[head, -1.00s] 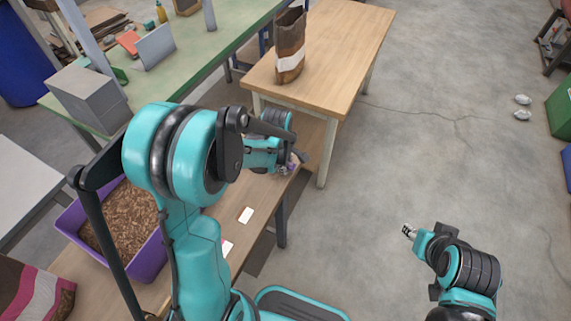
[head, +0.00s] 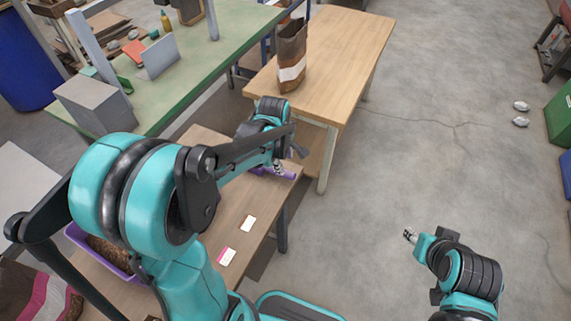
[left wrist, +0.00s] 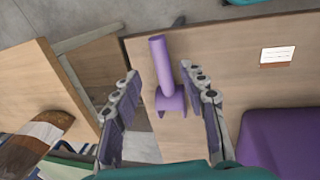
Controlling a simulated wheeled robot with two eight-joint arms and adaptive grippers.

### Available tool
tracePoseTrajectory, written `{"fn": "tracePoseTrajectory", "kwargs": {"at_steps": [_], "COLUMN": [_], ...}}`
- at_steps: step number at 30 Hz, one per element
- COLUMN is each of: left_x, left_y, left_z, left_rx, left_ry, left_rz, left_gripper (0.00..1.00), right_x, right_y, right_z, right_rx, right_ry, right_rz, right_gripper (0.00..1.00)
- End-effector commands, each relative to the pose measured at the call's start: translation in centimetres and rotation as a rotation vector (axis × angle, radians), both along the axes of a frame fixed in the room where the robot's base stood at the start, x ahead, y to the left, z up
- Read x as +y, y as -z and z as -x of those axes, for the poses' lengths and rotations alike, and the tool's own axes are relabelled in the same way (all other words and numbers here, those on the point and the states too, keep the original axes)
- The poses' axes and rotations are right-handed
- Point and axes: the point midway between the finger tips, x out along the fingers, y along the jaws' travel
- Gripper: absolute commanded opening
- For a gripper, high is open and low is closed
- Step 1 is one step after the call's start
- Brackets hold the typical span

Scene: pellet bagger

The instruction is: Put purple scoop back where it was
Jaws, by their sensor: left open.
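The purple scoop (head: 287,176) lies on the wooden workbench (head: 232,205) near its far right corner, partly hidden by my left gripper (head: 279,167). In the left wrist view the scoop (left wrist: 162,70) lies between the two fingers of my left gripper (left wrist: 160,76), its handle pointing to the top. The fingers are apart, with a gap on each side of the scoop. My right gripper (head: 409,234) hangs over bare floor at the right, far from the scoop; its fingers are too small to read.
A purple bin (head: 83,238) of brown pellets stands at the bench's near left, partly behind my left arm. White cards (head: 227,256) lie on the bench. A brown bag (head: 292,58) stands on the wooden table (head: 345,50) beyond. A green bench (head: 190,75) is at the left.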

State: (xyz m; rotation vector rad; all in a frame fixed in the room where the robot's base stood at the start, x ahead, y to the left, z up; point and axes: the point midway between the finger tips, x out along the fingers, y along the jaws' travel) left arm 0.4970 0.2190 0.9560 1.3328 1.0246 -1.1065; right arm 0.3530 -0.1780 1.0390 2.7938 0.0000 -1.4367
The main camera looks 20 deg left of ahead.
Motion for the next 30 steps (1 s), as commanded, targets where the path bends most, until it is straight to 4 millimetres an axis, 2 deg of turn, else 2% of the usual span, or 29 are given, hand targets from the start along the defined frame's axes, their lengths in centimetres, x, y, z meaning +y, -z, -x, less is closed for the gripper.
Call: {"fn": "tracePoseTrajectory", "kwargs": {"at_steps": [1,6,10,15,19,24,30], "left_x": [0.0,0.0,-0.5,-1.9,-2.9,-3.7,-4.1], "left_y": [-1.0,-2.4,-3.9,-7.0,-8.7,-9.2,-9.1], "left_z": [0.2,0.6,1.9,5.8,9.3,12.6,14.3], "left_rx": [0.000,-0.003,-0.040,-0.147,-0.234,-0.312,-0.346], "left_ry": [0.000,0.011,0.128,0.501,0.828,1.170,1.368], "left_rz": [0.000,-0.003,-0.034,-0.156,-0.296,-0.480,-0.605], "left_gripper": [0.43,0.43,0.43,0.43,0.43,0.43,0.43], "right_x": [0.0,0.0,0.0,0.0,0.0,0.0,0.0], "right_y": [-0.5,-0.8,-0.8,-0.8,-0.8,-0.8,-0.8], "right_z": [0.0,0.0,0.0,0.0,0.0,0.0,0.0], "right_rx": [0.000,0.000,0.000,0.000,0.000,0.000,0.000], "right_ry": [0.000,0.000,0.000,0.000,0.000,0.000,0.000], "right_rz": [0.000,0.000,0.000,0.000,0.000,0.000,0.000], "right_gripper": [0.40,0.40,0.40,0.40,0.40,0.40,0.40]}}
